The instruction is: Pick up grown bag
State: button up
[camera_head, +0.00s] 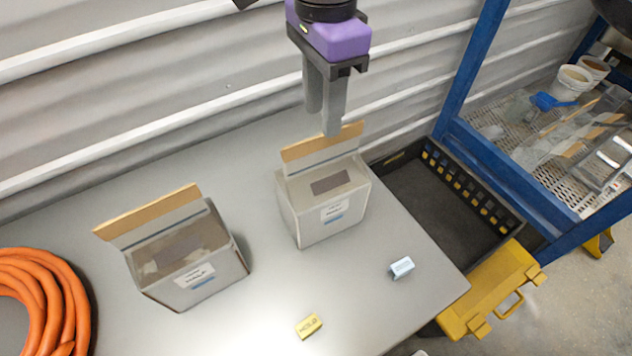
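Two pale grey, box-shaped bags with labels and raised tan-edged back flaps stand upright on the grey table. The right bag (331,214) is near the table's right part, with a dark patch on its top. The left bag (197,274) stands nearer the hose, with a darker brownish top. I cannot tell which one is the grown bag. My gripper (326,120), with a purple body and grey fingers pointing down, appears over the right bag's back flap. Its fingers partly overlap in this view, so their gap is unclear. I see nothing held.
An orange hose coil (42,300) is at left. A black crate (430,200), yellow case (492,290) and blue-framed rack (510,185) stand right. A corrugated wall is behind.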

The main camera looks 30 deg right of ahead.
aim_at(322, 138)
jog(key=shift+s+f+p, duration=0.2)
jog(key=shift+f+p, duration=0.95)
jog(key=shift+f, duration=2.6)
jog(key=shift+c, duration=0.2)
grip_shut()
jog(key=shift+r, duration=0.1)
